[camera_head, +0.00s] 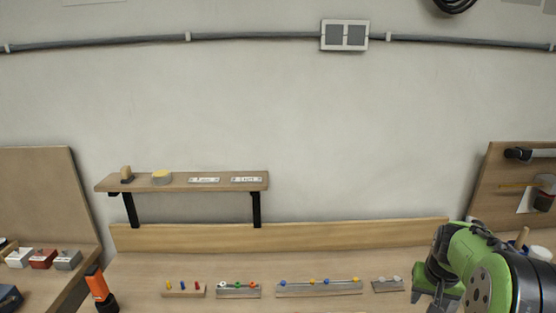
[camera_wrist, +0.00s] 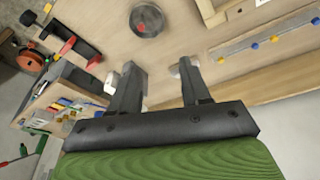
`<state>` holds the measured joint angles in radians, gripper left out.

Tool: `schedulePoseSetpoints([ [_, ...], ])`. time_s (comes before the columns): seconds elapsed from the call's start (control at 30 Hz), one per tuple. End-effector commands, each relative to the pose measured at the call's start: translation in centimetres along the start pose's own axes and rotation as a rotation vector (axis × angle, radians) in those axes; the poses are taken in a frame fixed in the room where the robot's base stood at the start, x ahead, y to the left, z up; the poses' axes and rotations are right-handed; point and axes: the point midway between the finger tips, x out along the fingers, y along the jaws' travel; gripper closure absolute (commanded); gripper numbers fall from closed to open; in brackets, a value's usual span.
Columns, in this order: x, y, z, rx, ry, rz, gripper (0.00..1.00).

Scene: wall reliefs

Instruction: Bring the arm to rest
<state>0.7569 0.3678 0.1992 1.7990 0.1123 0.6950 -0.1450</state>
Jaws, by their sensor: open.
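My green and dark arm (camera_head: 470,265) shows at the lower right of the head view, over the right part of the workbench (camera_head: 235,268). I cannot make out the fingers clearly there. In the wrist view my gripper (camera_wrist: 149,78) has its two dark fingers spread apart with nothing between them. Wooden surface shows beyond the fingertips.
A wall shelf (camera_head: 220,186) holds small items. Several racks with coloured knobs (camera_head: 318,287) line the bench. An orange and black tool (camera_head: 99,287) stands at left. The wrist view shows a round grey disc (camera_wrist: 147,20) beyond the fingers. A pegboard-like panel (camera_head: 490,190) is at right.

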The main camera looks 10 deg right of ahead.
Motion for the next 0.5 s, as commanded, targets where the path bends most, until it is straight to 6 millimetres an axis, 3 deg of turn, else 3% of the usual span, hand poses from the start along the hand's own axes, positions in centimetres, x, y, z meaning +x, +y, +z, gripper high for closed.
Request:
schedulePoseSetpoints([
  [0.03,-2.9,-2.5,1.1,-0.054,0.025,-0.001,0.53],
  [0.2,-9.8,-8.2,6.6,-0.189,0.082,-0.023,0.53],
  [0.4,-15.2,-11.7,15.2,-0.325,0.152,-0.090,0.53],
  [0.5,-16.6,-12.3,19.7,-0.390,0.183,-0.141,0.53],
])
